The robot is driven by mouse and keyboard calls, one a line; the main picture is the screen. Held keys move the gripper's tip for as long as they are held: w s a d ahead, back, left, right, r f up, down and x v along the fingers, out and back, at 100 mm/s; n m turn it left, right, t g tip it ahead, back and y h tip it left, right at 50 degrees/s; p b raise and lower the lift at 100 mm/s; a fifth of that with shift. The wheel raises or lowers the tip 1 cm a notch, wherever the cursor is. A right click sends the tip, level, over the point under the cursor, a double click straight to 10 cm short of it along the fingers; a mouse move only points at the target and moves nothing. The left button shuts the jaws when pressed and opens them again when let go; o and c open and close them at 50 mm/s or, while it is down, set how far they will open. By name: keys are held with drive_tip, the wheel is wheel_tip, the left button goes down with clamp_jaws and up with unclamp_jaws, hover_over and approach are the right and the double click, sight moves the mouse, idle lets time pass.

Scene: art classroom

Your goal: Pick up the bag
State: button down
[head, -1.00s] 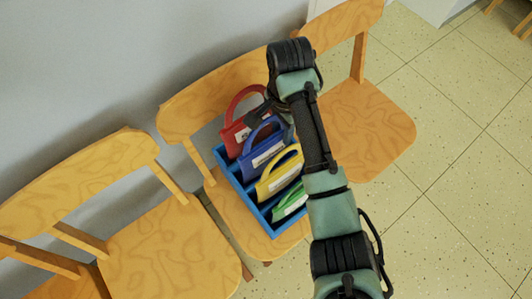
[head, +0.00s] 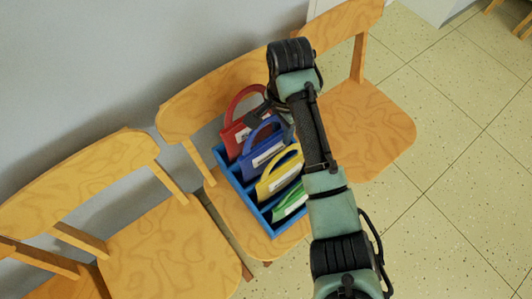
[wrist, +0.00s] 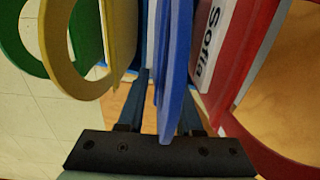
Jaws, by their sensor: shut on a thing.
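Several coloured bags with loop handles and white name labels stand in a blue divided tray on a wooden chair. From back to front in the head view they are a red bag (head: 233,139), a blue bag (head: 262,152), a yellow bag (head: 277,177) and a green bag (head: 292,201). My gripper (head: 262,118) is at the top of the blue bag, close to the red one. In the wrist view its fingers (wrist: 162,105) are shut on the blue bag (wrist: 176,60). The red bag there has the label "Sofia". The wrist partly hides the fingertips in the head view.
The blue tray (head: 229,169) sits on the middle chair's seat (head: 226,208). Its backrest (head: 188,112) stands close to the grey wall (head: 80,70). Other wooden chairs stand to the left (head: 165,250) and right (head: 370,130). The tiled floor (head: 450,200) at right is clear.

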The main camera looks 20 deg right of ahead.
drive_tip(key=shift+r, duration=0.1)
idle(0.3)
wheel_tip(320, 180, up, 9)
drive_tip(key=p, duration=0.4)
drive_tip(key=shift+p, duration=0.3)
drive_tip(key=shift+r+p, duration=0.45)
drive_tip(key=shift+p, duration=0.1)
